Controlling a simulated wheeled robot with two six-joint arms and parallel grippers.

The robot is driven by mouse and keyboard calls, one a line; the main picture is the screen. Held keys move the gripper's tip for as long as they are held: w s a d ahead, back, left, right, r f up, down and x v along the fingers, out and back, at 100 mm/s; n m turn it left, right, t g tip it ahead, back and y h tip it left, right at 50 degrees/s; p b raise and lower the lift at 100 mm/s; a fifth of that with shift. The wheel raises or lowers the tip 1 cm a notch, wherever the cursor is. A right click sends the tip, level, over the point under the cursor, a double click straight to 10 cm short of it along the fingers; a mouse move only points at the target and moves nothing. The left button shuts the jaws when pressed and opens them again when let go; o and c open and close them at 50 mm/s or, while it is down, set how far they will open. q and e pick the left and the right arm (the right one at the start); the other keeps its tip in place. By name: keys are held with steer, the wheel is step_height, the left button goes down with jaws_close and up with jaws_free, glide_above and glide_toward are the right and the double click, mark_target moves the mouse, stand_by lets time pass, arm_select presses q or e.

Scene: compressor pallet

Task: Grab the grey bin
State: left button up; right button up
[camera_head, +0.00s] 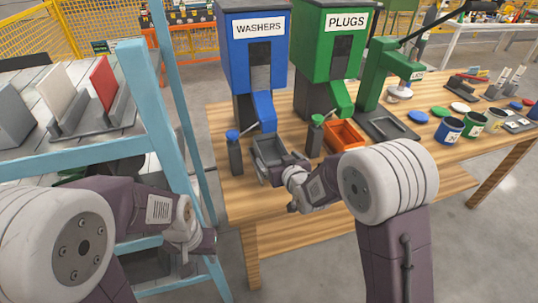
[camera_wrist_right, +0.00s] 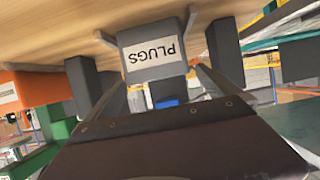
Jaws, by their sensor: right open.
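The grey bin (camera_head: 267,151) sits on the wooden table below the blue chute of the WASHERS dispenser. In the right wrist view the bin (camera_wrist_right: 158,72) appears upside down with a white label reading PLUGS. My right gripper (camera_head: 276,178) is at the near side of the bin. In the wrist view my right gripper (camera_wrist_right: 158,92) is open, with its fingers to either side of the bin's front; I cannot tell whether they touch it. My left gripper (camera_head: 190,246) is low at the left, away from the bin; its jaws are unclear.
An orange bin (camera_head: 343,137) stands right of the grey one. A dark post with a blue top (camera_head: 234,153) and one with a green top (camera_head: 315,137) flank the grey bin closely. The WASHERS dispenser (camera_head: 232,70) and PLUGS dispenser (camera_head: 312,65) stand behind. A blue-framed rack (camera_head: 70,157) is left.

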mark_target(271, 150)
steer(key=shift+w+a+f, duration=0.1)
steer(key=shift+w, duration=0.15)
steer(key=shift+x, duration=1.1)
steer(key=shift+w+a+f, duration=0.15)
steer(key=shift+w+f, duration=0.05)
steer(key=shift+w, duration=0.3)
steer(key=x, duration=0.5)
steer(key=shift+r, duration=0.2)
steer(key=shift+s+r, duration=0.1)
steer(key=shift+c, duration=1.2)
steer(key=c, duration=1.1)
